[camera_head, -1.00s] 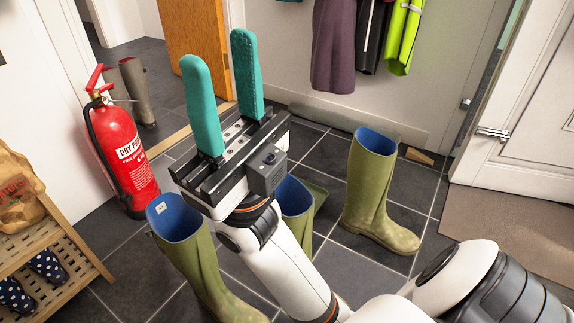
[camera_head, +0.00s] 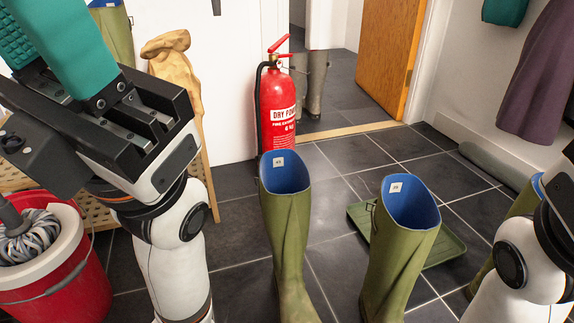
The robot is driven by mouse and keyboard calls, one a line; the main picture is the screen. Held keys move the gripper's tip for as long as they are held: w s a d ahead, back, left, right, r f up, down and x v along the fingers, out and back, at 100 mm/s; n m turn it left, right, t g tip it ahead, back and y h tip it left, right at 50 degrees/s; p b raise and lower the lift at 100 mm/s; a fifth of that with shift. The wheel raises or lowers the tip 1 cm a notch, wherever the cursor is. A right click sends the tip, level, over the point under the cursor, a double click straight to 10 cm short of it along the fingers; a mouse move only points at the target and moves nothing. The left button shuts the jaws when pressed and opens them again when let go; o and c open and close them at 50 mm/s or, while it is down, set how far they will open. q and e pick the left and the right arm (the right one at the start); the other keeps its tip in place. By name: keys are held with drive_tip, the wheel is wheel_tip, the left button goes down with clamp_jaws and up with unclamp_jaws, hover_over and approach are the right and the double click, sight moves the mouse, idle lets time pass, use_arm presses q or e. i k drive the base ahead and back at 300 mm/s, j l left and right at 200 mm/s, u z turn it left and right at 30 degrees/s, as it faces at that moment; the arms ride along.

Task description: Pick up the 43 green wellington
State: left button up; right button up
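Two green wellingtons with blue linings stand upright on the tiles: one in the middle (camera_head: 285,225) and one right of it (camera_head: 398,255). Each has a small white number label inside, too small to read surely. A third green wellington (camera_head: 515,215) is partly hidden behind my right arm. Another green wellington (camera_head: 117,38) is at the top left, cut by the frame. My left gripper (camera_head: 50,45) is raised at the left, apart from the floor boots. Its teal fingers look spread and empty, with tips out of frame. My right gripper (camera_head: 560,190) is at the right edge, fingers out of view.
A red fire extinguisher (camera_head: 274,110) stands by the doorway behind the middle boot. A red bucket (camera_head: 75,285) with a mop is at lower left, beside a wooden rack (camera_head: 90,210). A green tray (camera_head: 445,247) lies near the right boot. Open floor tiles lie between.

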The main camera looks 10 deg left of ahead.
sight(285, 188)
drive_tip(key=k+l, duration=0.1)
drive_tip(key=l, duration=0.35)
drive_tip(key=k+l, duration=0.1)
drive_tip(key=l, duration=0.3)
drive_tip(key=k+l, duration=0.1)
drive_tip(key=l, duration=0.35)
drive_tip(key=k+l, duration=0.1)
drive_tip(key=l, duration=0.35)
drive_tip(key=k+l, duration=0.1)
drive_tip(key=l, duration=0.35)
drive_tip(key=u, duration=1)
